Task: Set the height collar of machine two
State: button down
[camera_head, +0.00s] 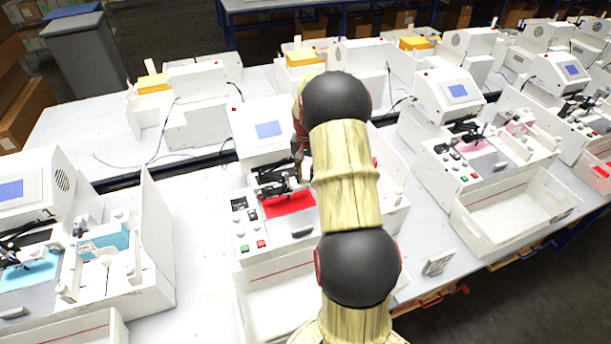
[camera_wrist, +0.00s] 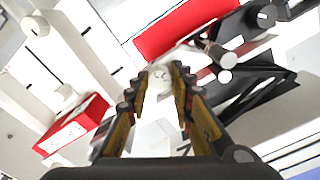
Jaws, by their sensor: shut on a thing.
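The machine under my arm is a white pen plotter (camera_head: 245,222) with a blue screen (camera_head: 269,130), a black pen mechanism (camera_head: 277,181) and a red plate (camera_head: 289,204). No number label is readable on it. In the wrist view the red plate (camera_wrist: 185,28) and the black mechanism (camera_wrist: 262,88) lie beyond and to the right of my gripper (camera_wrist: 162,84). The fingertips are closed around a small white round part (camera_wrist: 160,73), which looks like a collar or knob. In the head view my arm hides this part and most of my gripper.
A red block (camera_wrist: 75,127) sits on the white machine at lower left in the wrist view. Similar plotters stand left (camera_head: 110,250) with a blue plate and right (camera_head: 460,150) with a pink one. An open white bin (camera_head: 262,290) stands in front.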

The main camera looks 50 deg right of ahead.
aim_at(305, 177)
jog(key=c, duration=1.6)
grip_release()
jog(key=shift+o, duration=0.3)
notch_tip(305, 177, up, 12)
